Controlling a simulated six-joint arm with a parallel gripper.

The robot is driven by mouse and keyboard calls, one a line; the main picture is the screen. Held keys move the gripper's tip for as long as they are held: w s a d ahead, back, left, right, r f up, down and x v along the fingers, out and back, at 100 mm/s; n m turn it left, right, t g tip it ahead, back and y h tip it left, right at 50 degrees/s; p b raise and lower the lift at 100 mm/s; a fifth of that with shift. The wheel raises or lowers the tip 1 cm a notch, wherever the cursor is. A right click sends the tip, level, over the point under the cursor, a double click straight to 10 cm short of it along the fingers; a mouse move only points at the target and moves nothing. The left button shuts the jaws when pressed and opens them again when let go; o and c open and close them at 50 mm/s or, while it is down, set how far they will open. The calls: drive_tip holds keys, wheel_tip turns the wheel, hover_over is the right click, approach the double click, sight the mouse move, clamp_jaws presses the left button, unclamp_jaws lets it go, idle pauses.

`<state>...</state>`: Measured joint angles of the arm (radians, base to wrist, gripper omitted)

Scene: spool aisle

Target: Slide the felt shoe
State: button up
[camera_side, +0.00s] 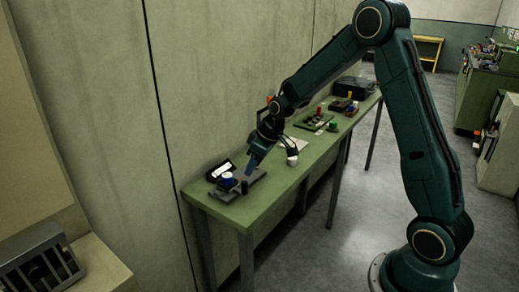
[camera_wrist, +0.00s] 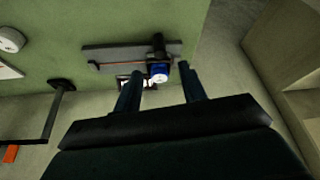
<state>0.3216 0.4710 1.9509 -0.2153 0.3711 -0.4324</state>
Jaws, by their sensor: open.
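A grey rail-like base (camera_side: 257,176) lies near the close end of the green table, and it also shows in the wrist view (camera_wrist: 112,57). A thin orange strip (camera_wrist: 122,66) runs along it. A small black upright piece (camera_side: 245,187) stands at one end, seen also in the wrist view (camera_wrist: 158,43). A blue part with a white top (camera_side: 228,180) sits beside it, also in the wrist view (camera_wrist: 159,73). I cannot tell which piece is the felt shoe. My gripper (camera_side: 252,164) is open above the base; in the wrist view its fingers (camera_wrist: 160,72) appear either side of the blue part.
A dark box with a white label (camera_side: 219,171) is behind the blue part, near the wall. A white round object (camera_side: 292,160) stands by the table's front edge. A tray with coloured pieces (camera_side: 315,122) and a dark case (camera_side: 353,88) are farther along the green table (camera_side: 222,213).

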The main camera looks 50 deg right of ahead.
sight(245, 182)
drive_tip(key=shift+x, duration=4.7)
clamp_jaws()
